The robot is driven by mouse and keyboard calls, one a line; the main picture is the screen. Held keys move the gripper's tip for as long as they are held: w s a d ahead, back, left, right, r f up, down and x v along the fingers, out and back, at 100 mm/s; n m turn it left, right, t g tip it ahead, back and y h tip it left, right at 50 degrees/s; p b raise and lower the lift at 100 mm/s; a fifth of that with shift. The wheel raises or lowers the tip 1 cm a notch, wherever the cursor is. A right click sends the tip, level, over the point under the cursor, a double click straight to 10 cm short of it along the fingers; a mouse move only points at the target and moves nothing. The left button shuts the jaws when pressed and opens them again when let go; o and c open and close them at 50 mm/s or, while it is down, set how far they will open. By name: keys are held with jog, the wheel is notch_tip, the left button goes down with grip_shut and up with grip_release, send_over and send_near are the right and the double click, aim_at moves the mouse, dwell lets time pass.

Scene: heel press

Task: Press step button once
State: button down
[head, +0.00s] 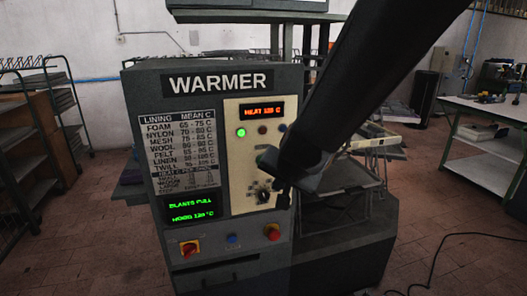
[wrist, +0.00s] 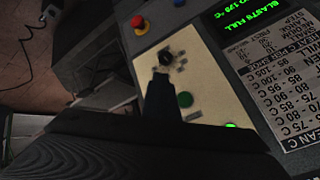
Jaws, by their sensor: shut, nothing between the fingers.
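The grey WARMER machine (head: 197,104) stands in front of me with a cream control panel (head: 233,165). The panel carries an orange display reading about HEAT 125 C (head: 262,111) and a black knob (head: 263,196). In the wrist view, a round green button (wrist: 185,99) sits beside my gripper (wrist: 160,73), whose tip is close to the knob (wrist: 173,57). My gripper (head: 284,197) is shut and empty, in front of the panel's right side in the head view. It hides part of the panel. No step label is readable, and contact with the panel cannot be told.
A green text screen (head: 191,207) is at lower left. A wire rack (head: 355,170) stands to the right, behind my arm.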

jog(key=shift+w+a+r, duration=0.15)
jog(key=shift+w+r, duration=0.05)
jog(key=shift+r, duration=0.2)
jog(key=shift+w, duration=0.1)
jog(key=w+a+p, duration=0.2)
jog(key=w, duration=0.6)
jog(key=shift+a, duration=0.25)
jog(key=shift+w, duration=0.25)
dwell(1.7)
jog(key=shift+w+a+p, duration=0.1)
jog(key=shift+w+p, duration=0.2)
